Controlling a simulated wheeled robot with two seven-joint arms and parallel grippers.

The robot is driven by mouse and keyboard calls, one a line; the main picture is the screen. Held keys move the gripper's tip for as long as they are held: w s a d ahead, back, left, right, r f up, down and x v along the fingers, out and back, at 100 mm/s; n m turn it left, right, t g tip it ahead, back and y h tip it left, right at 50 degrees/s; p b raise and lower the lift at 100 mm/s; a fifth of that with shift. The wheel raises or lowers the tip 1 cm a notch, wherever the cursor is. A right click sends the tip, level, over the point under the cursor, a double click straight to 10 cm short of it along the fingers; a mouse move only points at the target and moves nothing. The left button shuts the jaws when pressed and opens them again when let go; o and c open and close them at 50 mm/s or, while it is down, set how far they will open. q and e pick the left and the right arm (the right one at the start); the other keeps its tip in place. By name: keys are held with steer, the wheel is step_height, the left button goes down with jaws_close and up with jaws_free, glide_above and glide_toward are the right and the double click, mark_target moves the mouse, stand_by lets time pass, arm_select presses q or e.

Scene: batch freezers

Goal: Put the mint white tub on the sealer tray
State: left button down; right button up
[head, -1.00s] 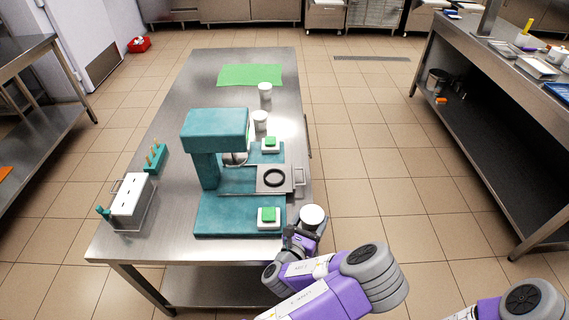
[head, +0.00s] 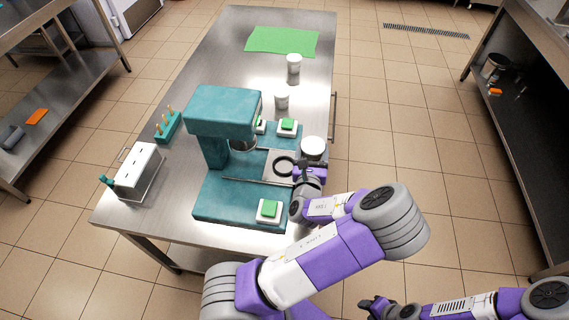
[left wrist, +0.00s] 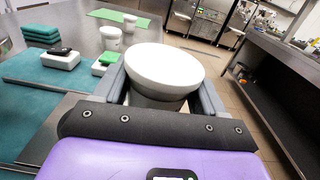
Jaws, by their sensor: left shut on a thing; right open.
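A white tub (head: 313,147) with a round white top is held in my left gripper (head: 312,162). It also shows between the two fingers in the left wrist view (left wrist: 165,70). No flavour mark is readable on it. The sealer tray (head: 271,157) is a grey plate with a dark ring, on the teal sealer (head: 222,108). The tub is just right of the tray, apparently above table level; my gripper hides part of the tray's right side. My right gripper (head: 374,305) is open and empty, low at the bottom, off the table.
Two other white tubs (head: 281,101) (head: 294,64) stand farther back on the steel table. A green mat (head: 282,42) lies at the far end. White blocks with green buttons (head: 269,209) (head: 287,126) flank the tray. A white box in a wire rack (head: 137,171) stands left.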

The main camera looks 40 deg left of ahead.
arm_select(q)
steer(key=s+a+r+n+g+y+p, duration=0.1)
steer(key=s+a+r+n+g+y, duration=0.3)
steer(key=a, duration=0.4)
steer(key=y+b, duration=0.1)
steer(key=b, duration=0.2)
glide_above(284, 167)
steer(key=shift+g, duration=0.4)
step_height(284, 167, down, 6)
steer(key=shift+w+f, duration=0.1)
steer(key=shift+f, duration=0.15)
steer(key=shift+f+b, duration=0.55)
steer(key=shift+f, duration=1.4)
steer(key=shift+f, duration=0.2)
steer(key=shift+c, duration=0.4)
jaws_free()
steer(key=shift+r, duration=0.15)
